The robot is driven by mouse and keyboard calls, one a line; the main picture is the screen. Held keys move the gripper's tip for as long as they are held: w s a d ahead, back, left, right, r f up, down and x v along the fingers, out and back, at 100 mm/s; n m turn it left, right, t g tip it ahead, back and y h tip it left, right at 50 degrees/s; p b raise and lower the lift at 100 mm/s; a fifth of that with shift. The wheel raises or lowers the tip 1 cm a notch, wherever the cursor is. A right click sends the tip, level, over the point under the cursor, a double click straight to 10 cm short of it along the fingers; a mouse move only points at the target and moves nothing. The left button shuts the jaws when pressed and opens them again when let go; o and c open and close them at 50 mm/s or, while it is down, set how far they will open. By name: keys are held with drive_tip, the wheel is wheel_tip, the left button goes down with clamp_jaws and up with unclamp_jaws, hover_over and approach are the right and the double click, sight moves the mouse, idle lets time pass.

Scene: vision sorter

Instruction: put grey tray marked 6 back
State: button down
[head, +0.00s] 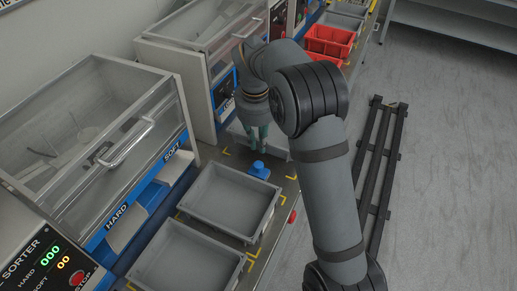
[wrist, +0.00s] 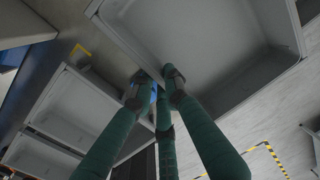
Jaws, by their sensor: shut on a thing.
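My gripper (head: 263,148) has green fingers and is shut on the rim of a grey tray. In the wrist view the fingers (wrist: 163,88) meet at the near edge of this tray (wrist: 215,55), which looks empty. In the head view only part of the held tray (head: 277,142) shows beside the fingers; my arm hides the rest. I cannot read a number on it, nor tell whether it touches the counter.
Two empty grey trays (head: 228,200) (head: 187,262) sit on the counter before the near sorter (head: 95,130). A blue object (head: 258,170) stands between yellow corner marks. Red bins (head: 328,40) lie farther back. A dark rack (head: 377,155) is on the floor at right.

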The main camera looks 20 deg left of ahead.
drive_tip(key=shift+a+f, duration=0.1)
drive_tip(key=shift+f, duration=1.95)
drive_tip(key=shift+b, duration=0.3)
drive_tip(key=shift+f, duration=0.2)
drive_tip(key=c, duration=1.7)
unclamp_jaws()
drive_tip(key=shift+c, duration=0.2)
drive_tip(key=shift+r, duration=0.15)
wheel_tip(320, 180, up, 12)
drive_tip(key=s+p, duration=0.1)
drive_tip(key=p, duration=0.1)
drive_tip(key=shift+s, duration=0.15)
